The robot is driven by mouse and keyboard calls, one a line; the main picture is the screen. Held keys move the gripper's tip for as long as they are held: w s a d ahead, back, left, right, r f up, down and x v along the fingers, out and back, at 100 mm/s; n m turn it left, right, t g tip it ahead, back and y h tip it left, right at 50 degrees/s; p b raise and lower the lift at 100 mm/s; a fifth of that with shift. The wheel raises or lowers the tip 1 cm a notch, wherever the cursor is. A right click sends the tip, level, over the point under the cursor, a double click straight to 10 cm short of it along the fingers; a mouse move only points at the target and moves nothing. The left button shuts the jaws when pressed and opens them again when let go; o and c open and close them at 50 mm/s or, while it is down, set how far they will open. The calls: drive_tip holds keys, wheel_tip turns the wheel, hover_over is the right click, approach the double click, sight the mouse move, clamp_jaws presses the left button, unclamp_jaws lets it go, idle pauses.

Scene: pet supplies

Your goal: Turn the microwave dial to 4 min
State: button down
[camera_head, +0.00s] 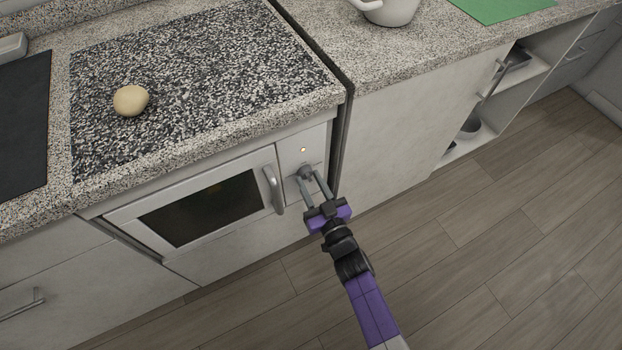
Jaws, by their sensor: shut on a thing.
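The microwave (190,206) is built into the cabinet front under the counter. It has a dark window, an upright silver handle (273,190) and a control panel at its right. A small lit light (303,150) shows on the panel. The grey round dial (305,172) sits just below the light. My gripper (310,182) reaches the panel from below right, with its two fingers on either side of the dial, shut on it. The fingers partly cover the dial. Its markings and its setting are too small to read.
The handle stands out just left of my gripper. The speckled counter edge (220,128) overhangs the panel. A round beige thing (130,100) lies on the counter. A white pot (390,10) and a green board (500,8) are at the back right. The wooden floor (480,250) is clear.

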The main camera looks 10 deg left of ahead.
drive_tip(key=shift+m+p, duration=0.4)
drive_tip(key=shift+m, duration=0.7)
drive_tip(key=shift+f, duration=0.1)
drive_tip(key=c, duration=1)
unclamp_jaws()
drive_tip(key=p+v, duration=0.2)
drive_tip(key=v, duration=0.5)
drive_tip(key=shift+s+d, duration=0.2)
drive_tip(key=shift+s, duration=0.15)
